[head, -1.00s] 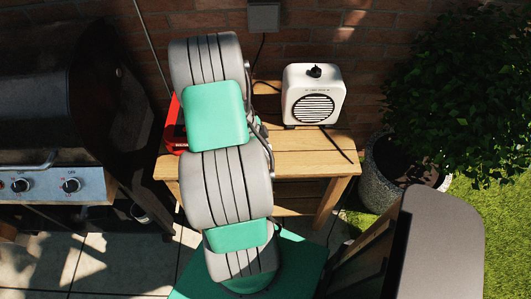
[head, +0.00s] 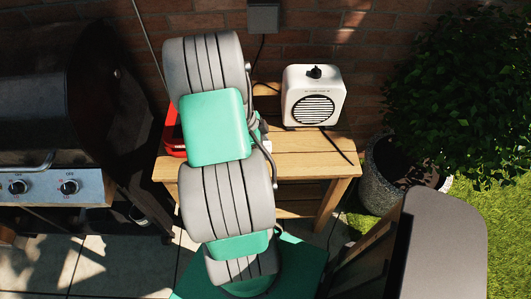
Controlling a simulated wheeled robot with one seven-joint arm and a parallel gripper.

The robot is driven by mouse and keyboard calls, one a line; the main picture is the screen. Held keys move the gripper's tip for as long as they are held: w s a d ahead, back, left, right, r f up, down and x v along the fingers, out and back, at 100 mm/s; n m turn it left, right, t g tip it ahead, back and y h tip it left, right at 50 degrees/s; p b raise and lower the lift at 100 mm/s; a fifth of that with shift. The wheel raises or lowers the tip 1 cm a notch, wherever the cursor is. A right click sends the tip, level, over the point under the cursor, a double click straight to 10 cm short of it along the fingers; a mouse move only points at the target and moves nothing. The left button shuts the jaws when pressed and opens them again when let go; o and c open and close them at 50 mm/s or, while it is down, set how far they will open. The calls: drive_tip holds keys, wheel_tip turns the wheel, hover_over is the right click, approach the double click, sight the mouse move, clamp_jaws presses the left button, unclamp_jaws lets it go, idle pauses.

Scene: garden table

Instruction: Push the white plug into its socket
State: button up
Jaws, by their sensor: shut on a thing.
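My arm rises through the middle of the head view and covers the left part of the wooden table (head: 300,150). My gripper is hidden behind the arm, so its jaws cannot be seen. I cannot make out the white plug or its socket. A small pale and dark shape shows at the arm's right edge above the table, too small and covered to name. A grey box (head: 263,17) is fixed to the brick wall, with a dark cable hanging from it.
A white heater-like appliance (head: 314,96) stands at the table's back right, with a dark cable near it. A red object (head: 173,137) shows left of my arm. A grill (head: 55,130) is at left, a potted bush (head: 392,175) at right. The table's front right is clear.

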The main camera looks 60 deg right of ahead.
drive_tip(key=w+a+r+b, duration=0.1)
drive_tip(key=w+a+r, duration=0.1)
drive_tip(key=a+r, duration=0.3)
drive_tip(key=w+a+r+b, duration=0.1)
drive_tip(key=w+a+r, duration=0.1)
drive_tip(key=a+r, duration=0.3)
drive_tip(key=a, duration=0.3)
drive_tip(key=shift+w+a, duration=0.15)
drive_tip(key=shift+w, duration=0.2)
drive_tip(key=w+a+r+n+t+y, duration=0.1)
drive_tip(key=w+a+r+n+t, duration=0.3)
drive_tip(key=w+a+n, duration=0.6)
drive_tip(key=w+a+r+n+t+y, duration=0.1)
drive_tip(key=w+a+r+n+t, duration=0.3)
drive_tip(key=w+a+n, duration=0.6)
drive_tip(key=a+n, duration=0.4)
drive_tip(key=n, duration=0.6)
drive_tip(key=shift+a+r+n+t, duration=0.25)
drive_tip(key=shift+r+n+t, duration=0.05)
drive_tip(key=shift+r, duration=0.1)
